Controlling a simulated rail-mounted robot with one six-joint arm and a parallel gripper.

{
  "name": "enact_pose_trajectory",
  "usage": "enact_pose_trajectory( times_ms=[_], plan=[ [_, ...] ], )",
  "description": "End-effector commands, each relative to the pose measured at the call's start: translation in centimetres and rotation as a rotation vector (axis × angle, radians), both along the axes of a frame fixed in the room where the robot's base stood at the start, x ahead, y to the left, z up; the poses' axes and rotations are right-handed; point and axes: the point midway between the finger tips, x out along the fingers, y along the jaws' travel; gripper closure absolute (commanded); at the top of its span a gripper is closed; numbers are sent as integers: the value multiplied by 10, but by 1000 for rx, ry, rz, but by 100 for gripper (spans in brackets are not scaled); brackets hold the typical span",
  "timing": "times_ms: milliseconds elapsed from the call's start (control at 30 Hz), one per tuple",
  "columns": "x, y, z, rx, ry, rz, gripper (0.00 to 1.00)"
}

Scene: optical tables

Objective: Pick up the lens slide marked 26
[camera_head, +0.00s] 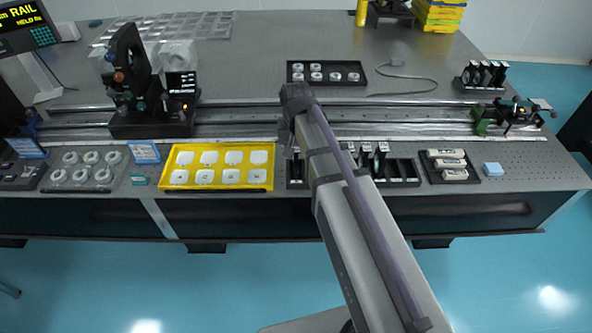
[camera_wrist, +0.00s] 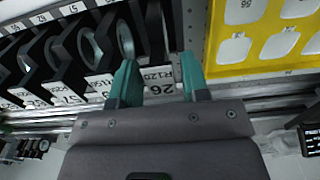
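In the wrist view, the slide marked 26 (camera_wrist: 159,76) is a dark upright piece with a white label reading 26 and R120. It stands at the end of a row of dark lens slides, beside the yellow tray. My gripper (camera_wrist: 158,78) has two teal fingers, open and apart, one on each side of this label. Whether either finger touches the slide I cannot tell. Other slides (camera_wrist: 90,48) with round lenses and labels, one reading 57, stand to the left. In the head view, my arm hides slide 26 and the fingertips.
The yellow tray (camera_head: 165,187) of white pieces lies left of the slide rack (camera_head: 402,180). Rails (camera_head: 380,118) run behind. A black tray (camera_head: 345,80) of rings is farther back.

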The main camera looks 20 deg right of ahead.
Motion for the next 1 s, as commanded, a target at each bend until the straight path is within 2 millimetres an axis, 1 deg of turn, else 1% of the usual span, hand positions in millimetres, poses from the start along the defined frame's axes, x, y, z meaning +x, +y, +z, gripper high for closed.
enact_pose_trajectory(
  times_ms=[33, 400, 433, 767, 833, 933, 1000],
  plan=[
    [0, 0, 0, 0, 0, 0, 63],
    [0, 0, 0, 0, 0, 0, 98],
    [0, 0, 0, 0, 0, 0, 100],
    [0, 0, 0, 0, 0, 0, 100],
    [0, 0, 3, 0, 0, 0, 100],
    [0, 0, 14, 0, 0, 0, 100],
    [0, 0, 28, 0, 0, 0, 100]
  ],
)
